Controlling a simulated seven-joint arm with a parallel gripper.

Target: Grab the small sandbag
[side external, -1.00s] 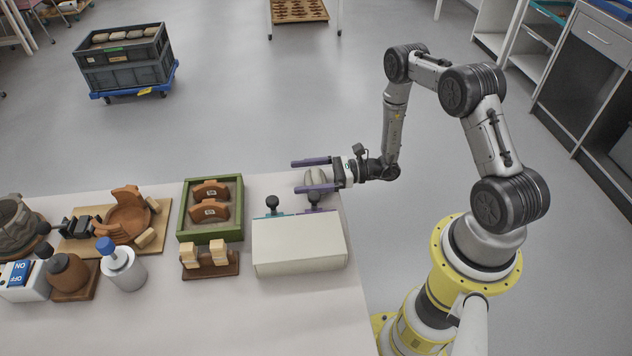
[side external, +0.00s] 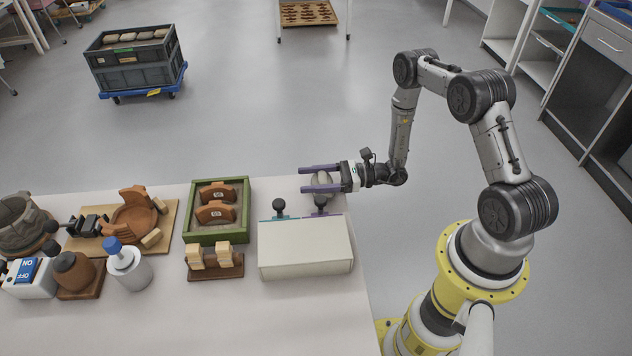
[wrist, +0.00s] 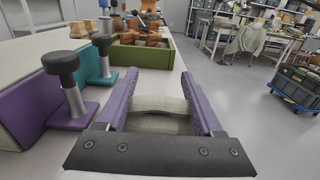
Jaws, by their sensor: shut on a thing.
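The small sandbag (side external: 321,179) is a pale grey-beige cloth bag at the far right corner of the table, behind the white box. My gripper (side external: 320,180) reaches in level from the right, with its two purple fingers on either side of the bag. In the wrist view the sandbag (wrist: 158,106) lies between the purple fingers (wrist: 160,100) and spans the gap, so the gripper is shut on it. The bag's lower part is hidden by the gripper's body in the wrist view. I cannot tell whether it still rests on the table.
A white box (side external: 305,250) stands in front of the gripper, with black-knobbed teal and purple stands (wrist: 70,95) behind it. A green-framed sand tray (side external: 247,212) with sherds is to the left. A board (side external: 170,225) with a partly built pot stands farther left.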

